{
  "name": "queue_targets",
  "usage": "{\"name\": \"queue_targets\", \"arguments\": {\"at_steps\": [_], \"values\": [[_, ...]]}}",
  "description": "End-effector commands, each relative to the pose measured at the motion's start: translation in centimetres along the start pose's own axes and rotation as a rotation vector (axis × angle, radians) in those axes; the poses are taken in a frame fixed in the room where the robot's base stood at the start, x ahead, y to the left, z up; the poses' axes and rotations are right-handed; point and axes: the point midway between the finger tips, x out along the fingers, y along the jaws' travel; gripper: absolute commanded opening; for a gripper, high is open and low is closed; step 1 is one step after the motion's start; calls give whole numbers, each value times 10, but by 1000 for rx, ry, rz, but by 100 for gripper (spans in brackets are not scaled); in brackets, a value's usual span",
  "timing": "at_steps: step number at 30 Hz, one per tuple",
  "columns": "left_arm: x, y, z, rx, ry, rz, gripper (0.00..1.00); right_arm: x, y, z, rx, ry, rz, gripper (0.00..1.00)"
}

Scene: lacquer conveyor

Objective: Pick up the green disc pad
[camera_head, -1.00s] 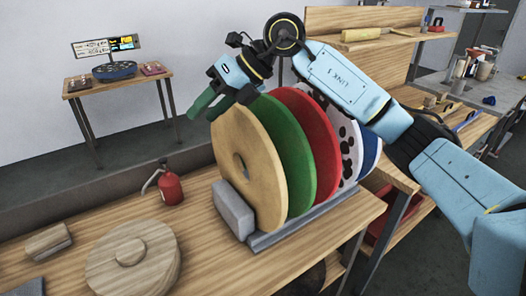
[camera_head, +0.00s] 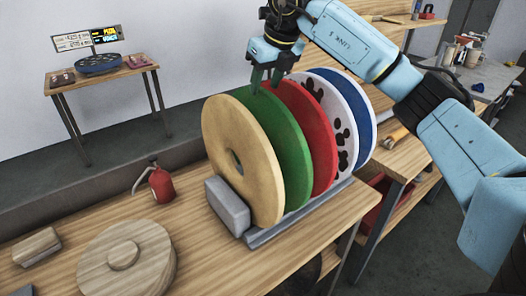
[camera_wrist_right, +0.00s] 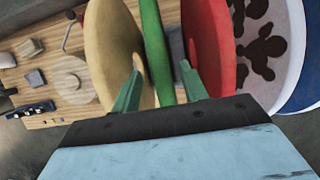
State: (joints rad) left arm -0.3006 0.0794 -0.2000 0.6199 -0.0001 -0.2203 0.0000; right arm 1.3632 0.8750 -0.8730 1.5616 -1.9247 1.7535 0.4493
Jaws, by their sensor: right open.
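The green disc pad (camera_head: 289,150) stands upright in a grey rack (camera_head: 300,212), between a tan disc (camera_head: 228,135) and a red disc (camera_head: 312,130). My right gripper (camera_head: 267,80) is above the top of the green disc, pointing down, with its green fingers apart. In the right wrist view the green disc (camera_wrist_right: 157,50) runs between the two open fingers (camera_wrist_right: 160,85). The left finger is by the tan disc and the right finger is by the red disc. I cannot tell whether either finger touches a disc. My left gripper is not in view.
A white spotted disc (camera_head: 340,120) and a blue disc (camera_head: 362,115) stand behind the red one. A grey block (camera_head: 227,207) sits at the rack's front. A red extinguisher (camera_head: 161,185) and a round wooden piece (camera_head: 130,265) are to the left on the table.

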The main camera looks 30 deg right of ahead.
Motion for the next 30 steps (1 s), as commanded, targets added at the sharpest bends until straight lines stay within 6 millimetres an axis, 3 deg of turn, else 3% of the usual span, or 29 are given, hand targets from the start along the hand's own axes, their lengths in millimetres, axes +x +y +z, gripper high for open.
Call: {"name": "queue_targets", "arguments": {"at_steps": [12,20,30], "values": [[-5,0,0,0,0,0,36,50,2,-4,-1,2,1,44],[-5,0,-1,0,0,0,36,53,2,-3,-2,-1,1,44],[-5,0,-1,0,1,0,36,53,1,-4,-1,-1,1,2]]}}
